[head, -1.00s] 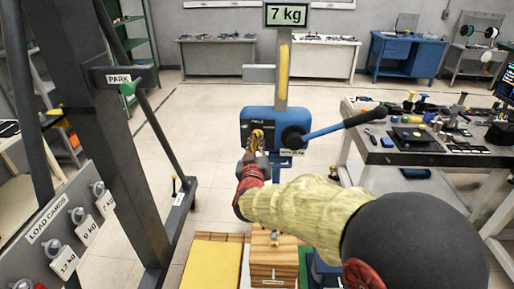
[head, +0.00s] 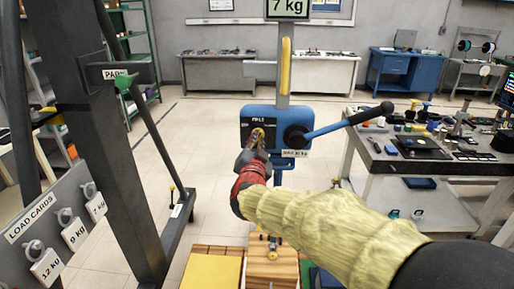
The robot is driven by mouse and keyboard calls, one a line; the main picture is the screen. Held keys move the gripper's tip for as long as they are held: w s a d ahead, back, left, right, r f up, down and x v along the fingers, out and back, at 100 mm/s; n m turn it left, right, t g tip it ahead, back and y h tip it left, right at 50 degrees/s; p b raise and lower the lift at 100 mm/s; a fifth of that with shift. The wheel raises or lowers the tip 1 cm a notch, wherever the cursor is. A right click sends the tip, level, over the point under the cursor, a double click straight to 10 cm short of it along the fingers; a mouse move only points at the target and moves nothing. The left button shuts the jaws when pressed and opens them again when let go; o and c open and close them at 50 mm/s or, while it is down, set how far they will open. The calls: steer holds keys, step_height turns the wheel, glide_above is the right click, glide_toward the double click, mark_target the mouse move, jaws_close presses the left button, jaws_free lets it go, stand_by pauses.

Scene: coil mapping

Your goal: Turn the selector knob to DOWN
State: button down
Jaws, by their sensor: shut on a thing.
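A blue control box (head: 287,112) is mounted on a grey upright post. Its left side has a dark panel with small lettering too blurred to read. My gripper (head: 257,139), on a red wrist and yellow-sleeved arm, reaches up from below right and is shut on the knob. The knob's exact pointer direction cannot be made out.
A long black-tipped lever (head: 345,121) sticks out right from the box, just above my arm. A grey frame (head: 118,130) with a rack of load cards (head: 40,222) stands left. A cluttered bench (head: 425,160) stands right. Open floor lies between frame and box.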

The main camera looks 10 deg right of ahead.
steer(key=shift+f+m+b, duration=0.15)
steer(key=shift+m+b, duration=0.3)
steer(key=shift+m, duration=0.25)
steer(key=c, duration=1.9)
jaws_free()
